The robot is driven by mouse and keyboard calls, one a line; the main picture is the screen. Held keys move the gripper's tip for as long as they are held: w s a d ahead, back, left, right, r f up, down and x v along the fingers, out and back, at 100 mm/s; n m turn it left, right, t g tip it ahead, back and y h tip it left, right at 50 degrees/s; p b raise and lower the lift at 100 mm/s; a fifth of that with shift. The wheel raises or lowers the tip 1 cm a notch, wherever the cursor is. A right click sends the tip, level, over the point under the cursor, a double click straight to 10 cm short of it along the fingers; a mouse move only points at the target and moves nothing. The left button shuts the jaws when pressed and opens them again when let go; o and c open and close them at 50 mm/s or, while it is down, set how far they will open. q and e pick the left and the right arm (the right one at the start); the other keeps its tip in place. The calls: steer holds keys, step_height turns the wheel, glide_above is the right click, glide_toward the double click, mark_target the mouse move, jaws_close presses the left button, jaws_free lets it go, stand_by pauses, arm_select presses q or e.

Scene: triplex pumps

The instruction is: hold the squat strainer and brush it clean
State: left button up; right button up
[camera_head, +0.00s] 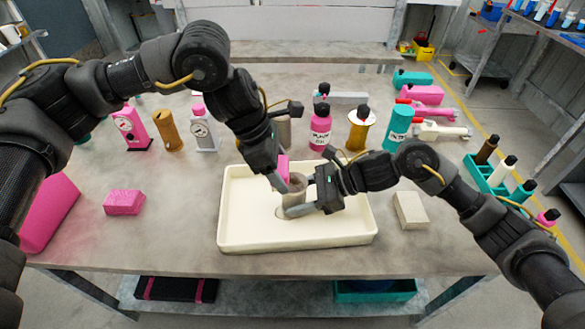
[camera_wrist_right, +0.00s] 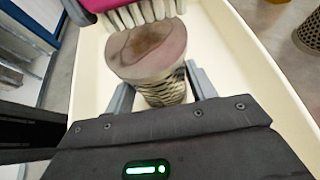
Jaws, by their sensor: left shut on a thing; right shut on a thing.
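My right gripper (camera_head: 297,205) is shut on the squat strainer (camera_wrist_right: 150,50), above the white tray (camera_head: 300,245). In the right wrist view the strainer sits between the fingers of my right gripper (camera_wrist_right: 162,88). Its upper face has a brown stain, and its side shows a dark striped pattern. My left gripper (camera_head: 275,180) is shut on the pink brush (camera_head: 283,167), above and just left of the strainer. The brush (camera_wrist_right: 97,4) has its pale bristles at the strainer's far edge; I cannot tell whether they touch it. The grippers partly hide both things in the head view.
A pink block (camera_head: 123,203) lies left of the tray and a beige block (camera_head: 410,210) right of it. Bottles and gauges, including a pink bottle (camera_head: 320,130) and a teal cylinder (camera_head: 397,128), stand behind. A teal rack (camera_head: 490,178) holds bottles at the right edge.

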arm_select(q)
steer(key=shift+s+d, duration=0.15)
steer(key=shift+d, duration=1.35)
steer(key=shift+s+d, duration=0.15)
steer(key=shift+d, duration=1.3)
steer(key=shift+w+a, duration=0.2)
steer(key=shift+a, duration=2.9)
steer(key=d, duration=0.6)
step_height(320, 180, up, 8)
steer(key=shift+s+d, duration=0.15)
steer(key=shift+s, duration=0.15)
arm_select(e)
steer(key=o, duration=0.8)
steer(key=shift+o, duration=0.2)
